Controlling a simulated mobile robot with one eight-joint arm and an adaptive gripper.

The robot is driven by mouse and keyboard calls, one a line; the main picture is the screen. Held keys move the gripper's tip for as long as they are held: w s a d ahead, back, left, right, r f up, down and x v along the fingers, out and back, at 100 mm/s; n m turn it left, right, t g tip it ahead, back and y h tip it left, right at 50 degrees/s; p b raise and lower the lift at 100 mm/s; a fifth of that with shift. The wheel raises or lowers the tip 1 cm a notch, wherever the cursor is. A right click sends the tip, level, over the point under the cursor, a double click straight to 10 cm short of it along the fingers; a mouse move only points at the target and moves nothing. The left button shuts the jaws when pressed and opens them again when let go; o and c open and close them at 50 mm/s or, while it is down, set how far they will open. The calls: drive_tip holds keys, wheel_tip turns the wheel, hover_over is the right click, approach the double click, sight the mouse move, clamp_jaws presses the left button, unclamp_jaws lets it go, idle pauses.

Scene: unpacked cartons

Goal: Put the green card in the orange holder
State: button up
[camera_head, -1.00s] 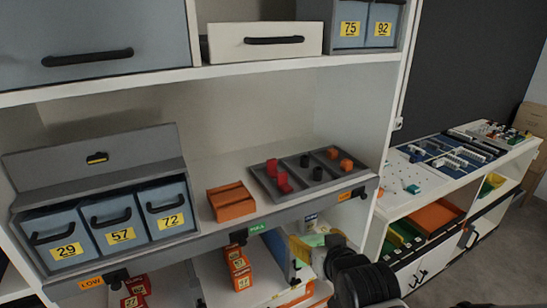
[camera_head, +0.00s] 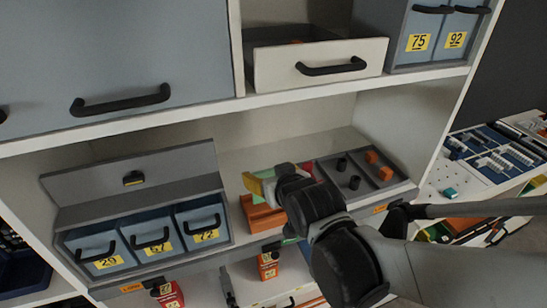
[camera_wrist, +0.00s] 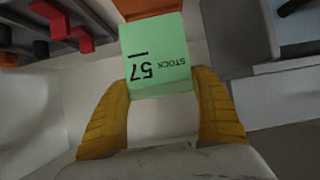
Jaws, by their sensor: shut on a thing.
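The green card (camera_wrist: 155,50) reads "STOCK 57" upside down in the wrist view. My gripper (camera_wrist: 160,80) is shut on its near end with two yellow fingers. The card's far edge is at the orange holder (camera_wrist: 148,7), which shows only as a strip at the top. Whether the card is inside the holder or only in front of it, I cannot tell. In the head view my gripper (camera_head: 257,184) is just above the orange holder (camera_head: 262,218) on the shelf, and a sliver of green shows at the fingers. My wrist hides part of the holder.
A grey tray (camera_head: 390,190) with red, black and orange pieces is right of the holder. A grey rack (camera_head: 130,190) with blue numbered bins stands left. The upper shelf board (camera_head: 200,122) and an open white drawer (camera_head: 320,68) are above. Orange boxes (camera_head: 268,264) sit below.

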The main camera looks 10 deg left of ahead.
drive_tip(key=shift+w+a+f+b, duration=0.25)
drive_tip(key=shift+w+a+f, duration=0.5)
drive_tip(key=shift+f, duration=0.55)
drive_tip(key=shift+w+a+f+b, duration=0.2)
drive_tip(key=shift+w+a+f, duration=0.25)
drive_tip(key=shift+w+f, duration=0.65)
drive_tip(key=shift+w+a+f+b, duration=0.25)
drive_tip(key=shift+w+a+f, duration=0.4)
drive_tip(key=shift+f, duration=0.8)
drive_tip(key=shift+d, duration=0.1)
drive_tip(key=shift+f, duration=0.2)
drive_tip(key=o, duration=1.1)
drive_tip(key=shift+c, duration=0.2)
drive_tip(key=shift+o, duration=0.4)
drive_tip(key=shift+r, duration=0.1)
